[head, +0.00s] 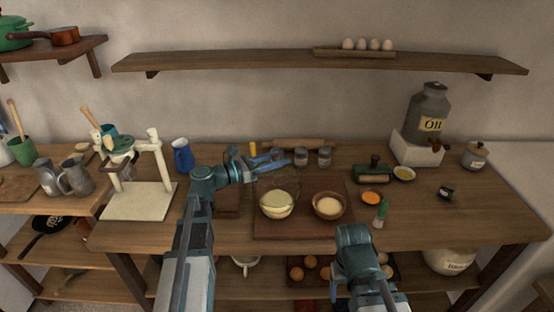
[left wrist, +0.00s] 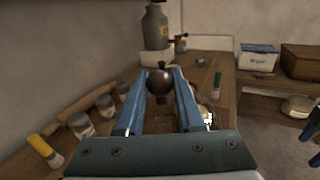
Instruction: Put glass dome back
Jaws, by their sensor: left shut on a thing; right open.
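The clear glass dome (head: 278,181) is faint in the head view, in front of or around a glass bowl of pale yellow contents (head: 277,204). My left gripper (head: 278,160) is at the dome's top, shut on it. In the left wrist view a dark round knob (left wrist: 160,82) shows between the blue fingers. I cannot tell whether the dome rests on the board or hangs above it. My right gripper (head: 355,236) is at the table's front edge, open and apart from the dome; its fingertips are hard to make out.
Jars (head: 304,158) and a rolling pin (head: 298,144) are behind. A green-capped bottle (head: 381,212) stands right. The table's right side has free room.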

